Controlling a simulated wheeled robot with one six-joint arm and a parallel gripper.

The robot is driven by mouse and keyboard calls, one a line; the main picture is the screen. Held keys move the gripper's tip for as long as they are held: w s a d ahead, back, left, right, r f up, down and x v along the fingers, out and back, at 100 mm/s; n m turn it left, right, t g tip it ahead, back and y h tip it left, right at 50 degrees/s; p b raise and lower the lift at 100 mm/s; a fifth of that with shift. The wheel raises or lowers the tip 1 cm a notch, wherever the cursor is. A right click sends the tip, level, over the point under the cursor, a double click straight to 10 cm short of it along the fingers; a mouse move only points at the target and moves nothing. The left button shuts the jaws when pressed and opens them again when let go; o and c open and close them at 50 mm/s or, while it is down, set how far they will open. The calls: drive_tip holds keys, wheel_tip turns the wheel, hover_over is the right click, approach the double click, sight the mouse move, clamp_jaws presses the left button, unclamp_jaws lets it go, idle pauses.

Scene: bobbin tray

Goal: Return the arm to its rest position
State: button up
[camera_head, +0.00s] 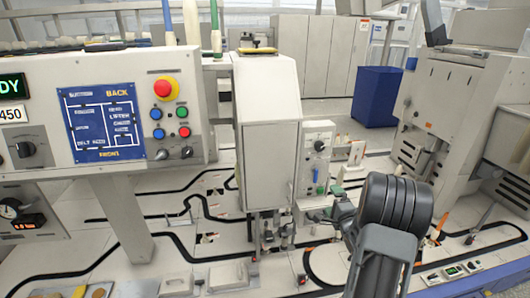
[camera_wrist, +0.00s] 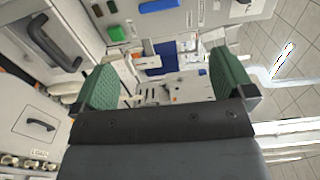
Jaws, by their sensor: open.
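My gripper (camera_wrist: 165,88) shows in the wrist view with its two green fingers wide apart. Nothing is between them. In the head view my arm stands at the lower right, with its dark rounded joint in front of the machine bed. My gripper (camera_head: 318,215) shows there only in part, behind the arm, and its fingertips are hard to make out. It is near the small control box at the middle of the machine. I cannot tell its exact gap to the machine parts.
A control panel (camera_head: 104,119) with a red stop button (camera_head: 162,88) fills the left. A pale upright housing (camera_head: 270,160) stands in the middle. A grey machine (camera_head: 440,100) is at the right. A blue bin (camera_head: 376,97) stands behind on open floor.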

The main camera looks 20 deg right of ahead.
drive_tip(key=s+d+f+n+g+h, duration=0.2)
drive_tip(key=s+f+n+g, duration=0.2)
drive_tip(key=f+g, duration=0.3)
drive_tip(key=s+a+n+g+p, duration=0.1)
drive_tip(key=s+a+n+g, duration=0.1)
drive_tip(key=s+n+g, duration=0.2)
drive_tip(key=s+a+r+n+g+y+p, duration=0.1)
drive_tip(key=s+a+r+n+p, duration=0.3)
drive_tip(key=a+r, duration=0.7)
drive_tip(key=s+a+r+n+g+y+p, duration=0.2)
drive_tip(key=s+a+r+n, duration=0.6)
drive_tip(key=a+r, duration=0.4)
drive_tip(key=a+y+p, duration=0.1)
drive_tip(key=a+p, duration=0.1)
drive_tip(key=a, duration=0.2)
drive_tip(key=shift+s+a+r+y, duration=0.15)
drive_tip(key=shift+s+a+y, duration=0.05)
drive_tip(key=shift+a+y, duration=0.1)
